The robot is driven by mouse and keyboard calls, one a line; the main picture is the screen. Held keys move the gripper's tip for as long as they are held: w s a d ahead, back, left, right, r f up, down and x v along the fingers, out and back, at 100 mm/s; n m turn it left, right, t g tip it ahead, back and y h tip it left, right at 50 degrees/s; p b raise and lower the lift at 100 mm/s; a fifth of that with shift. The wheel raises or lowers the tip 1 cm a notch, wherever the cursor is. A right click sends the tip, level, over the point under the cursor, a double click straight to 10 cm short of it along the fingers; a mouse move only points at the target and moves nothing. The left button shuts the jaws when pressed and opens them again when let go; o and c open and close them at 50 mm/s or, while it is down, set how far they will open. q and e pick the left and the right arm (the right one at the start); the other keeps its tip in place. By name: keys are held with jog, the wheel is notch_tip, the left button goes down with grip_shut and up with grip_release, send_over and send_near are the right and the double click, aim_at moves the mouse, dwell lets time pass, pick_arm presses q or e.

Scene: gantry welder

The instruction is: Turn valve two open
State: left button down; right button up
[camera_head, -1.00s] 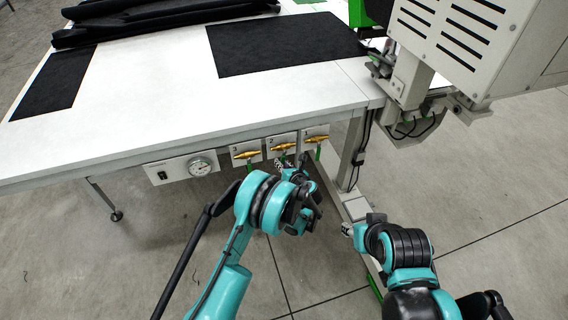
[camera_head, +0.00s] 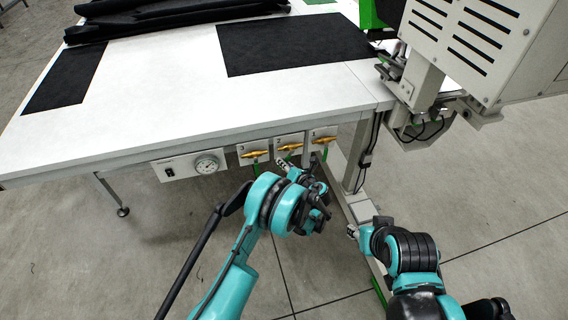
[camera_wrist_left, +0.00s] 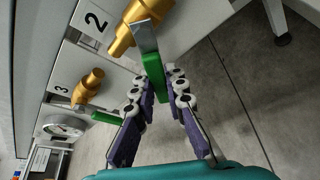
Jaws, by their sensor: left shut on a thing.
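Valve two (camera_head: 290,147) is the middle of three brass valves on white plates under the table's front edge. In the left wrist view its brass body (camera_wrist_left: 138,22) sits by the label 2, with a grey metal lever ending in a green grip (camera_wrist_left: 153,72). My left gripper (camera_wrist_left: 160,84) is shut on that green grip, its purple fingers on both sides. In the head view my left gripper (camera_head: 284,163) is small, just below valve two, and partly hidden by my arm. My right gripper (camera_head: 352,231) hangs apart to the right, too small to judge its jaws.
Valve three (camera_head: 254,154) is left of valve two, its green lever also showing in the wrist view (camera_wrist_left: 106,117). Valve one (camera_head: 323,140) is right. A gauge panel (camera_head: 188,166) hangs farther left. A table leg (camera_head: 356,150) stands right of the valves.

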pick_arm(q)
jog(key=c, duration=1.5)
grip_release()
jog(key=shift+c, duration=0.2)
jog(key=v, duration=1.2)
